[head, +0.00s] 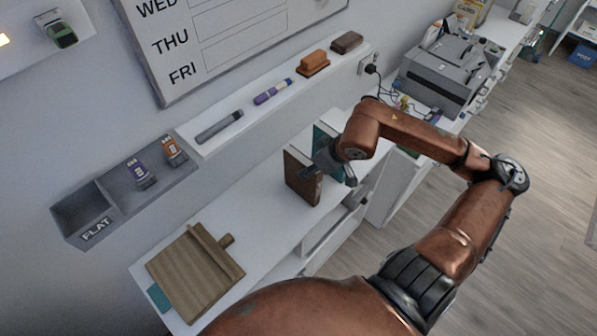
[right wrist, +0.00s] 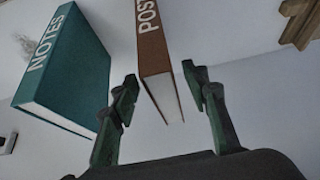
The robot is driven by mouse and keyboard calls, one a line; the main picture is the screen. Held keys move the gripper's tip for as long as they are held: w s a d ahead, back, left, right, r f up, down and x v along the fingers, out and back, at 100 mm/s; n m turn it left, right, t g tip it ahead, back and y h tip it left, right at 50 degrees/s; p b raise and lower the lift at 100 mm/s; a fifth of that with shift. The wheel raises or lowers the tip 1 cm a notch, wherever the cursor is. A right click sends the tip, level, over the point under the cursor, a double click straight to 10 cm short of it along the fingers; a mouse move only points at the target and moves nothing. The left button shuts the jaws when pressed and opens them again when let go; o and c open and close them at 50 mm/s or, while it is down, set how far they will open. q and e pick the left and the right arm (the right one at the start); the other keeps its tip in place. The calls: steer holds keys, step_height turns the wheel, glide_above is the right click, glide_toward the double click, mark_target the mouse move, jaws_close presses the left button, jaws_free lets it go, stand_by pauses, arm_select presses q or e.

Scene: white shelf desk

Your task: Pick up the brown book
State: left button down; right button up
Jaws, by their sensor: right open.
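The brown book (head: 303,178) stands upright on the white desk. In the right wrist view the brown book (right wrist: 155,55) shows light lettering starting "POS" and its pale page edge. My right gripper (head: 330,170) is at the book's right side in the head view and hides part of it. In the right wrist view my right gripper (right wrist: 160,85) is open, with one finger on each side of the brown book's near end. I cannot tell whether either finger touches it. My left gripper is not in view.
A teal book (right wrist: 68,70) marked "NOTES" stands left of the brown book in the right wrist view, close to one finger. A brown wooden board-like object (head: 195,270) lies on the desk's near end. A wall ledge (head: 275,105) with markers runs behind. Bare desk (head: 255,205) lies between.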

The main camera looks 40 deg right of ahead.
steer(key=b+x, duration=0.1)
steer(key=x, duration=0.6)
steer(key=shift+f, duration=0.35)
steer(key=shift+s+a, duration=0.1)
steer(key=shift+s, duration=0.05)
steer(key=c, duration=0.7)
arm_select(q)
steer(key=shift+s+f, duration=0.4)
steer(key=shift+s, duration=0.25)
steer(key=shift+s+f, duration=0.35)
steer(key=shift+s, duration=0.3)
arm_select(e)
jaws_close()
